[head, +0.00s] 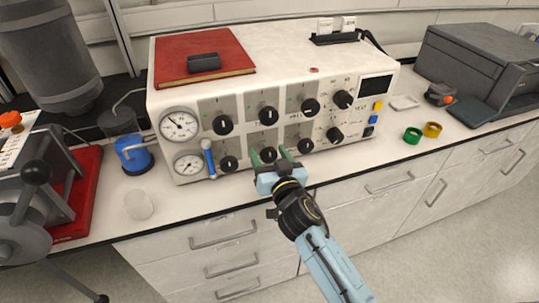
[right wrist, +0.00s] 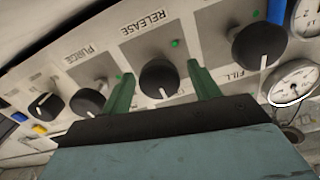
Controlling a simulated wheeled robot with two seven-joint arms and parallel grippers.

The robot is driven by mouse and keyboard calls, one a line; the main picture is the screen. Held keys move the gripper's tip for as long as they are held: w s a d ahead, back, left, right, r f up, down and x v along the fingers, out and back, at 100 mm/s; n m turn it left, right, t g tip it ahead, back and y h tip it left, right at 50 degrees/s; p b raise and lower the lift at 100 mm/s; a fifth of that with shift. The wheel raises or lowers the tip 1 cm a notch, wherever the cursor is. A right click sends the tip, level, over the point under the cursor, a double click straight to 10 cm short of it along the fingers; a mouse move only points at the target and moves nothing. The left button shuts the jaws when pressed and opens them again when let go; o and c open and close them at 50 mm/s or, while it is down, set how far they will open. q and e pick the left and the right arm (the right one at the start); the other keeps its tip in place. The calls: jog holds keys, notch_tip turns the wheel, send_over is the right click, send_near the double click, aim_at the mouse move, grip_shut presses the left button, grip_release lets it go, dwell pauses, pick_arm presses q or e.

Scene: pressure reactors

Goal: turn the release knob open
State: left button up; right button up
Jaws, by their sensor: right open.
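The release knob (right wrist: 158,78) is a round black knob with a white mark, beneath the RELEASE label in the right wrist view. It also shows in the head view (head: 269,154), in the lower row of the white control box (head: 270,60). My right gripper (head: 270,155) is open at the panel, its two green fingers on either side of this knob. In the right wrist view the gripper (right wrist: 160,76) shows a gap between each finger and the knob. I cannot tell how deep the fingertips reach. My left gripper is not in view.
A blue-handled part (head: 209,158) and gauges (head: 180,125) are at the box's left.

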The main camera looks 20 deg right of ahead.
jog(key=c, duration=1)
jog(key=shift+o, duration=0.2)
